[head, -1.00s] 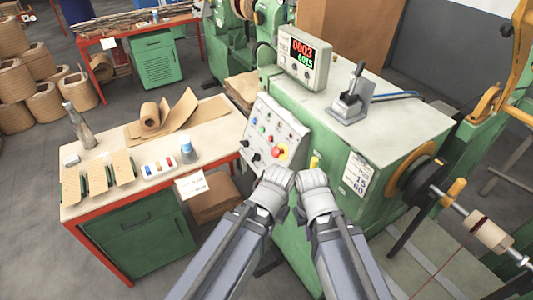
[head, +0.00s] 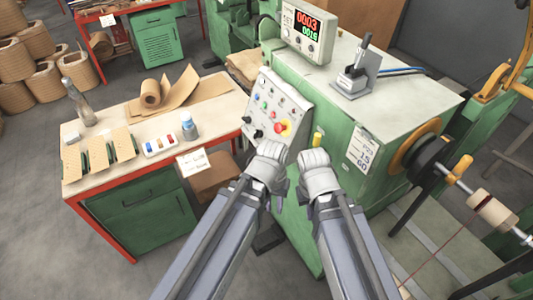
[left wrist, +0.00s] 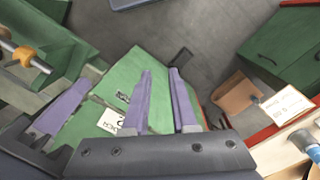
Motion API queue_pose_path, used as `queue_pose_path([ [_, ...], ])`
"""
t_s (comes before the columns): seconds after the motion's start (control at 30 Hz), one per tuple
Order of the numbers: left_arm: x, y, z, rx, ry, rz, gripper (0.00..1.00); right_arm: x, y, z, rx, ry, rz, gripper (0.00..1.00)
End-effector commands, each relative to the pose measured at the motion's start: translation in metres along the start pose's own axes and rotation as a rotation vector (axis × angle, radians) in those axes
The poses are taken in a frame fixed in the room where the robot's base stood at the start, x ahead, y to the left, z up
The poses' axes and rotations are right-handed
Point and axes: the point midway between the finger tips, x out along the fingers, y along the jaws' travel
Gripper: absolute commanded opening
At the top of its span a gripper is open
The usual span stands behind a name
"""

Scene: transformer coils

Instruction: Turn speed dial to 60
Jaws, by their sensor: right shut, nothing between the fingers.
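The sloped control panel (head: 276,108) on the green machine carries black knobs, small coloured buttons and a red button (head: 282,127) on yellow. A black knob (head: 258,134) sits at its lower edge; which knob is the speed dial, and its setting, are too small to read. My left gripper (head: 270,152) is just below the panel's lower edge; contact cannot be told. In the left wrist view its two purple fingers (left wrist: 162,100) stand apart with nothing visible between them. My right gripper (head: 314,158) is shut and empty, right of the left one, below a yellow part (head: 317,138).
A display (head: 308,30) on the machine reads 0003 above 0016. A lever unit (head: 355,72) stands on the machine top. A label (head: 362,150) shows 15 and 60. Left is a red-framed workbench (head: 215,120) with paper, a bottle (head: 78,102) and parts.

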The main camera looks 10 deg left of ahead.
Motion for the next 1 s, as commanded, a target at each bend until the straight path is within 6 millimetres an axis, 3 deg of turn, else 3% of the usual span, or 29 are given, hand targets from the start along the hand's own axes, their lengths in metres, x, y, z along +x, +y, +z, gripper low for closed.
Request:
queue_pose_path([
  [0.03, 0.030, 0.000, -0.012, -0.115, 0.009, 0.084, 0.33, 0.031, -0.003, -0.002, 0.000, 0.000, 0.000, 0.00],
  [0.1, 0.049, 0.004, -0.028, -0.303, 0.013, 0.228, 0.41, 0.057, -0.005, -0.003, 0.000, 0.000, 0.000, 0.00],
  [0.3, 0.071, -0.001, -0.084, -0.856, -0.040, 0.671, 0.44, 0.122, -0.012, -0.007, 0.000, 0.000, 0.000, 0.00],
  [0.47, 0.066, -0.032, -0.129, -1.259, -0.165, 1.050, 0.44, 0.173, -0.017, -0.010, 0.000, 0.000, 0.000, 0.00],
  [0.7, 0.037, -0.108, -0.170, -1.645, -0.446, 1.548, 0.44, 0.228, -0.022, -0.013, 0.000, 0.000, 0.000, 0.00],
  [0.83, 0.024, -0.138, -0.176, -1.724, -0.569, 1.706, 0.44, 0.241, -0.023, -0.014, 0.000, 0.000, 0.000, 0.00],
  [1.0, 0.014, -0.152, -0.177, -1.754, -0.640, 1.782, 0.44, 0.245, -0.023, -0.014, 0.000, 0.000, 0.000, 0.00],
])
